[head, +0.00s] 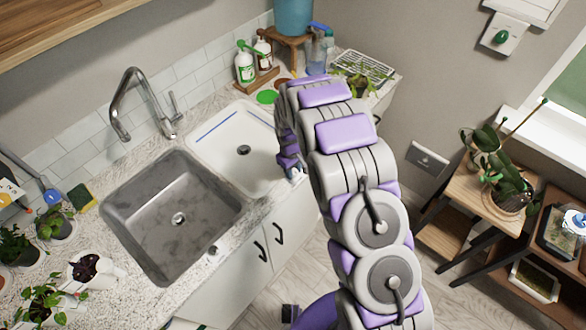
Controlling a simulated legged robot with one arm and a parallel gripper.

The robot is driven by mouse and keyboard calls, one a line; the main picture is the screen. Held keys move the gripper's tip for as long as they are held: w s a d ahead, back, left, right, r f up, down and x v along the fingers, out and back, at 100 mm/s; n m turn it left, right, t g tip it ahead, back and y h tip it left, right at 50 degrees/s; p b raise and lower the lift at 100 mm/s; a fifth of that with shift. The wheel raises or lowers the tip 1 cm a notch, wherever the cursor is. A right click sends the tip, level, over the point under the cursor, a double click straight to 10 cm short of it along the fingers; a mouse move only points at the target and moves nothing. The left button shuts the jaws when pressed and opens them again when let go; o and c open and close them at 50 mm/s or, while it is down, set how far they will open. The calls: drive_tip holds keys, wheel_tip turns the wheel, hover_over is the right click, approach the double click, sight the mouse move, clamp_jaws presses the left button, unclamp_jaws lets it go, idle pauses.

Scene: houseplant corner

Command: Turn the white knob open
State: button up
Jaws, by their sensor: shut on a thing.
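My gripper (291,168) is at the front edge of the counter, just right of the white basin. It is shut on a small pale piece that looks like the white knob (297,176). Only a little of the knob shows past the jaws, so its turned angle cannot be told. My arm comes up from the lower right and hides the counter and cabinet behind it.
A steel sink (160,240) and a white basin (225,130) are set in the counter, with a tall faucet (125,95) behind. Potted plants stand at the lower left. A wooden plant stand (480,190) is at the right. Floor shows between it and my arm.

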drive_tip(key=o, duration=1.1)
drive_tip(key=shift+c, duration=0.2)
wheel_tip(320, 180, up, 17)
drive_tip(key=p, duration=0.1)
drive_tip(key=shift+s+a+r, duration=0.15)
drive_tip(key=shift+a, duration=0.15)
